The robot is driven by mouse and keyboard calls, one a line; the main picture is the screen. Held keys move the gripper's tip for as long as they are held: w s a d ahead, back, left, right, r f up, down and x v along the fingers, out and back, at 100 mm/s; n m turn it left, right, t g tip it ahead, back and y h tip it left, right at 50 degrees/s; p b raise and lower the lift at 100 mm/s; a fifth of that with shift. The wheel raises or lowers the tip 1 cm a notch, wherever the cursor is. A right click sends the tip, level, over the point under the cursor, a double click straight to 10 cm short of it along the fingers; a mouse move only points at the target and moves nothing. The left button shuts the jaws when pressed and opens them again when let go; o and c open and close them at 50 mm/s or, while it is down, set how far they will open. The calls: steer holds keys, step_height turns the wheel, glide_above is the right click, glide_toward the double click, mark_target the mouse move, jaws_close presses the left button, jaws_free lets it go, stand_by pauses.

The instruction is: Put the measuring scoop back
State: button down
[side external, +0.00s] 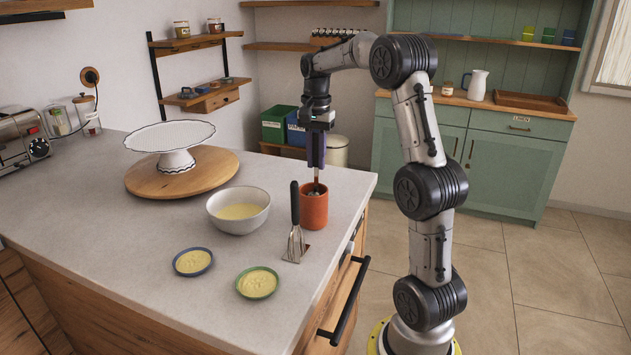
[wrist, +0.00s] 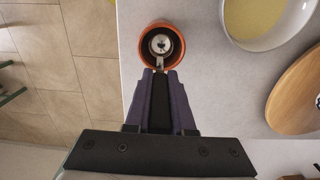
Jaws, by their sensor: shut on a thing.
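The measuring scoop has a small round metal bowl (wrist: 160,42) and a thin handle, seen below the fingers in the side view (side external: 317,177). My gripper (side external: 316,164) is shut on the handle, with the scoop hanging bowl down. In the wrist view my gripper (wrist: 160,78) points at an orange-red pot (wrist: 143,52). The same pot (side external: 314,209) stands upright near the counter's right edge in the side view. The bowl shows inside the pot's rim. I cannot tell how deep it sits or whether it touches the pot.
A white bowl (side external: 239,224) of yellow contents stands further left. Two small dishes, blue-rimmed (side external: 193,262) and green-rimmed (side external: 257,283), lie in front. A cake stand (side external: 176,162) sits on a round wooden board (side external: 142,183).

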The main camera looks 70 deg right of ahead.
mark_target(316, 167)
steer(key=shift+f, duration=2.3)
steer(key=c, duration=0.8)
jaws_free()
steer(key=shift+f, duration=0.1)
steer(key=shift+o, duration=0.2)
